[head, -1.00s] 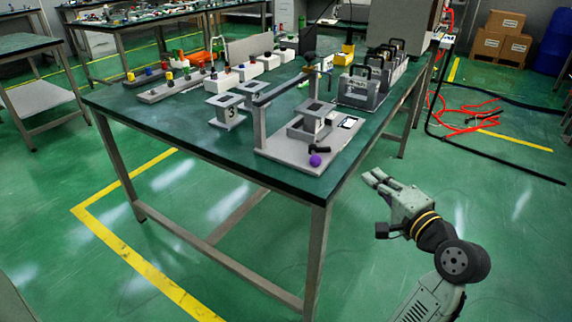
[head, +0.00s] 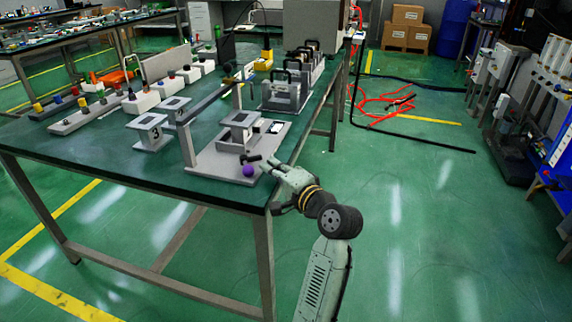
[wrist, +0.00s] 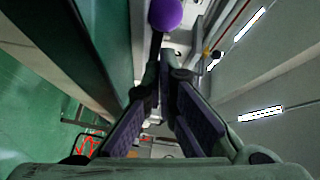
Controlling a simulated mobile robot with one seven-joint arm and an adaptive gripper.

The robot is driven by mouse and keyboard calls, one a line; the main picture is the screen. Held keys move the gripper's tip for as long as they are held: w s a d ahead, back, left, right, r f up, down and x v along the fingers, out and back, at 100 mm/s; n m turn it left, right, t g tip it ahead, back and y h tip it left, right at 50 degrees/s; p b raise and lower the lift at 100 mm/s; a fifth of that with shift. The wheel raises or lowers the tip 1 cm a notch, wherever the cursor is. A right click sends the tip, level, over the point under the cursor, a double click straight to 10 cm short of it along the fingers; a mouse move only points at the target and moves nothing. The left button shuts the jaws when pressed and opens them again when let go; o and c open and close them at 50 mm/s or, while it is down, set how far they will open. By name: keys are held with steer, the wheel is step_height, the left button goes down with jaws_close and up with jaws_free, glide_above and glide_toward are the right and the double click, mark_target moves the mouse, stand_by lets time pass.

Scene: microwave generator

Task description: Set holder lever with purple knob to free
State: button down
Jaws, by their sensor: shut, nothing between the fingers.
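The purple knob (head: 248,171) sits at the front end of the holder's short black lever (head: 250,158), at the table's near right corner. The holder is a grey base plate (head: 215,163) with a raised block and a post-and-bar frame. My gripper (head: 272,164) is just right of the knob, at about its height, with its fingers toward the lever; whether they touch cannot be told. In the wrist view the purple knob (wrist: 165,14) is at the top middle, beyond the fingertips (wrist: 165,72), with the dark lever below it. The fingers are shut and empty.
Grey numbered blocks (head: 152,130) stand left of the holder. Grey handled boxes (head: 282,92) stand behind it. The table edge (head: 230,201) is close to my arm. The green floor right of the table is open; red cables (head: 385,102) lie further back.

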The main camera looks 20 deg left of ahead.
mark_target(254, 170)
steer(key=shift+s+a+f, duration=0.1)
steer(key=shift+s+a, duration=0.15)
steer(key=shift+a, duration=0.1)
steer(key=shift+s+a+m+t+h+p, duration=0.35)
steer(key=shift+s+m+t+h+p, duration=0.4)
steer(key=shift+p, duration=0.2)
steer(key=shift+s+a+p, duration=0.2)
steer(key=shift+s+p, duration=0.1)
steer(key=shift+s, duration=0.1)
steer(key=shift+s+a, duration=0.3)
steer(key=shift+w, duration=0.1)
